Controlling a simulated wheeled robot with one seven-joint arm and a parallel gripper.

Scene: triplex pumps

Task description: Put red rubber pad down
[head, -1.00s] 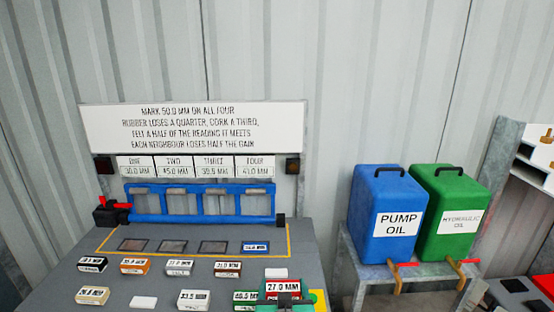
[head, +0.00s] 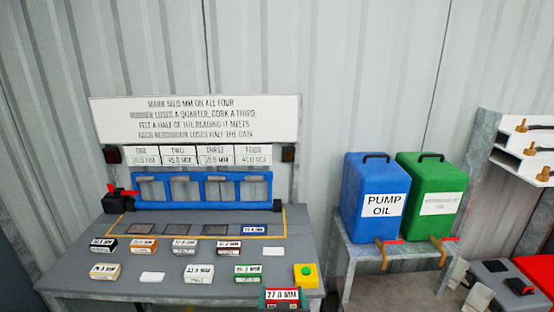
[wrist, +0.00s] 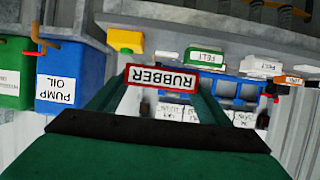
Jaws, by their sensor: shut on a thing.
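The red rubber pad (head: 282,297) shows at the bottom edge of the head view with a white label reading 27.0 MM. In the wrist view the pad (wrist: 161,78) has a red rim and a white label reading RUBBER. My gripper (wrist: 160,90) is shut on it, with a dark green finger at each side. The pad is held up in front of the bench's near edge, apart from the bench (head: 180,285) as far as I can tell. In the head view most of my gripper is hidden below the frame.
Several labelled pads stand in two rows on the bench, including a green one (head: 248,272). A blank white piece (head: 274,252) and a yellow box with a green button (head: 305,275) are at the right. The blue frame (head: 200,190) stands behind four slots. Oil cans (head: 375,195) stand right.

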